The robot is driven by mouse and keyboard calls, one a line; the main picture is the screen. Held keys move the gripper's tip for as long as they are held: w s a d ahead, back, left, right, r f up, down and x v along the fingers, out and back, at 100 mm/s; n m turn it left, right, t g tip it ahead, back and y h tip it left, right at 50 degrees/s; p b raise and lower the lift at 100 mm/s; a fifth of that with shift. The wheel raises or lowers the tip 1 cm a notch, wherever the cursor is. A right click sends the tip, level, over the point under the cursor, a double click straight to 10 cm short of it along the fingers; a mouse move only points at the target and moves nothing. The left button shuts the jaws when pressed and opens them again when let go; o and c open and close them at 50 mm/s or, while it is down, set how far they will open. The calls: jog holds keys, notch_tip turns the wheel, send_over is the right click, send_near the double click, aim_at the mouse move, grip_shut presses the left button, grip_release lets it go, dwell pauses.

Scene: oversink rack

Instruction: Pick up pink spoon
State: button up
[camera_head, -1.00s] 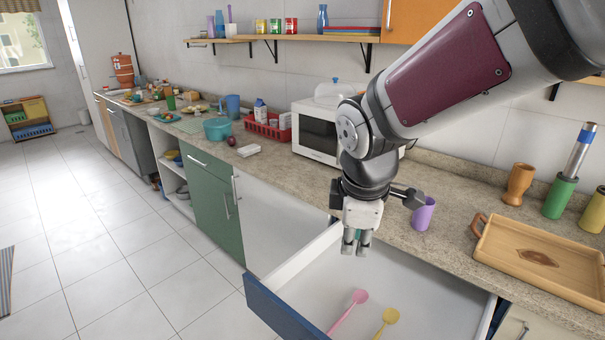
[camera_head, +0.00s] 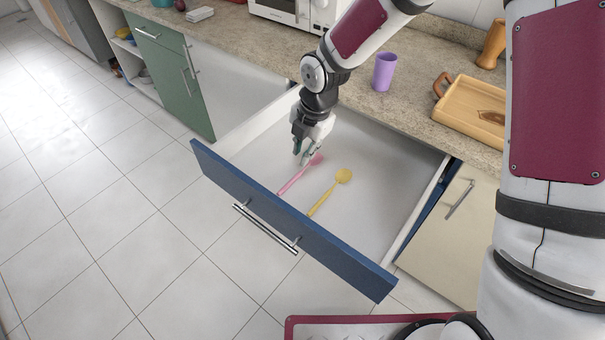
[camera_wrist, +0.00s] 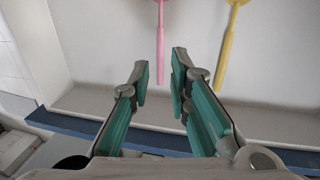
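The pink spoon (camera_head: 301,175) lies in the open drawer, its handle end near the blue front panel and its head towards the back. It also shows in the wrist view (camera_wrist: 160,45), with its handle end lying in line with the gap between my fingertips. My gripper (camera_head: 303,157) is inside the drawer area near the spoon's head; in the head view it covers a small part of the spoon. In the wrist view my gripper (camera_wrist: 159,75) has its two teal-padded fingers apart, with nothing between them. I cannot tell the exact height above the spoon.
A yellow spoon (camera_head: 329,191) lies to the right of the pink one. The drawer's blue front panel (camera_head: 285,220) and white side walls surround both. A purple cup (camera_head: 384,71) and a wooden tray (camera_head: 470,111) stand on the counter above.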

send_over(296, 176)
jog(key=d, duration=0.1)
jog(key=f, duration=0.4)
jog(key=shift+s+d+f, duration=0.15)
jog(key=shift+s+f, duration=0.15)
jog(key=shift+w+a+f, duration=0.1)
jog(key=shift+a+f, duration=0.1)
jog(key=shift+f, duration=0.7)
jog(key=shift+s+a+f, duration=0.1)
jog(key=shift+a+f, duration=0.05)
jog(key=shift+f, duration=0.7)
jog(key=shift+w+a+f, duration=0.1)
jog(key=shift+a+f, duration=0.1)
jog(key=shift+f, duration=0.7)
grip_shut()
